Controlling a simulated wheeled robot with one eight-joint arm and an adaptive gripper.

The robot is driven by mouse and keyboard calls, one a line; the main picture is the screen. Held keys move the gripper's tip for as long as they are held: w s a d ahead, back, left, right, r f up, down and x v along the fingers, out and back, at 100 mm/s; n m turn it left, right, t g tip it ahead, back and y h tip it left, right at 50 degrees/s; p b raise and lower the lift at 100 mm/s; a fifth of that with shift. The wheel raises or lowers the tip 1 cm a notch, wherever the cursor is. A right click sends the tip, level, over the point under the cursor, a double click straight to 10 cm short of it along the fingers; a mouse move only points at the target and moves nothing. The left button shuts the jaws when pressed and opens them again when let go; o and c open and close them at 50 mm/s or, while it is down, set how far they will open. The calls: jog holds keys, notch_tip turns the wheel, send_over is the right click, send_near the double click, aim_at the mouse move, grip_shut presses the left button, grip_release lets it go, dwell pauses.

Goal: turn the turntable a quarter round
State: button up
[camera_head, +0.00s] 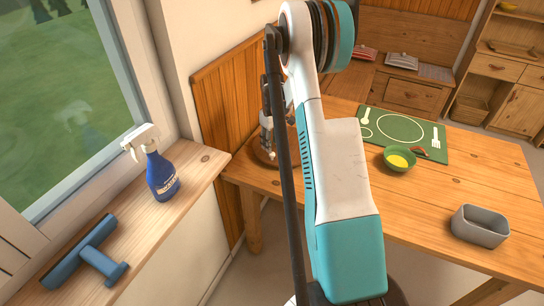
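A brown, round wooden piece (264,157), which looks like the turntable, sits at the left end of the wooden table (455,200). My own arm hides much of it. A small grey and white shape just above it, beside my arm, may be part of my gripper or something standing on the turntable; I cannot tell which. The fingertips cannot be made out, nor whether they touch anything.
A green bowl (398,160) with yellow contents stands by a green place mat (405,133). A grey tub (480,227) is at the table's right. A blue spray bottle (161,175) and a blue squeegee (87,255) are on the windowsill (150,245). The table's front middle is clear.

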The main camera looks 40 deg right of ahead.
aim_at(272, 154)
notch_tip(272, 154, down, 6)
jog(key=shift+f+b, duration=0.25)
jog(key=shift+b, duration=0.45)
grip_shut()
